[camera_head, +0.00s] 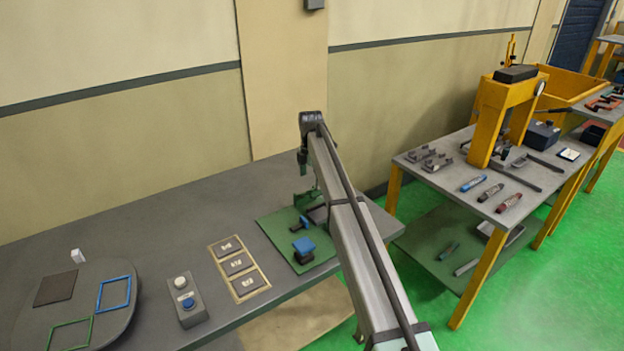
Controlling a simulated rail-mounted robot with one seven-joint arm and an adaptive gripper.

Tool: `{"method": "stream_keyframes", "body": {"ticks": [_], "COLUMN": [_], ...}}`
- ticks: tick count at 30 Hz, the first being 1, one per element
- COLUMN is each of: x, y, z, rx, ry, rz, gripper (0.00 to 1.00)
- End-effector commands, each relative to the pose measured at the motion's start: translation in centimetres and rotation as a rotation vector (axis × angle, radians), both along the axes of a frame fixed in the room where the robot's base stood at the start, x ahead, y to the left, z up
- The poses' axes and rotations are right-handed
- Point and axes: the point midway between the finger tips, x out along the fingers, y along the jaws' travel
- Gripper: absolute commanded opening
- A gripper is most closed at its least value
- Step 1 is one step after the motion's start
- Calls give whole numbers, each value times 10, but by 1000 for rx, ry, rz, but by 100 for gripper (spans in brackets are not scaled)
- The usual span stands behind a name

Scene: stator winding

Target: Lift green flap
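My arm reaches up from the lower right, and its end bends down above the back of the grey table (150,219). My gripper (303,168) is small and dark here, and I cannot tell if its fingers are apart. Below it, a small green upright piece (303,198) stands near the back of a green mat (275,229); it may be the green flap. The gripper appears above this piece, with no clear contact. My arm hides the right part of the mat. A green square outline (68,333) also lies on a rounded grey plate (75,308) at the left.
A second table (500,205) with a yellow press (497,115) stands right.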

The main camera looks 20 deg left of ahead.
Motion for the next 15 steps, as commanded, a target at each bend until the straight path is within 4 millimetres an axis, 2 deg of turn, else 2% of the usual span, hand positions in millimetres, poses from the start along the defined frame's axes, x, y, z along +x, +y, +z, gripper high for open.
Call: {"method": "stream_keyframes", "body": {"ticks": [1, 15], "x": [-1, -2], "y": [5, 3], "z": [-2, 2], "rx": [9, 9], "ry": [1, 0], "rz": [2, 1], "gripper": [71, 71]}}
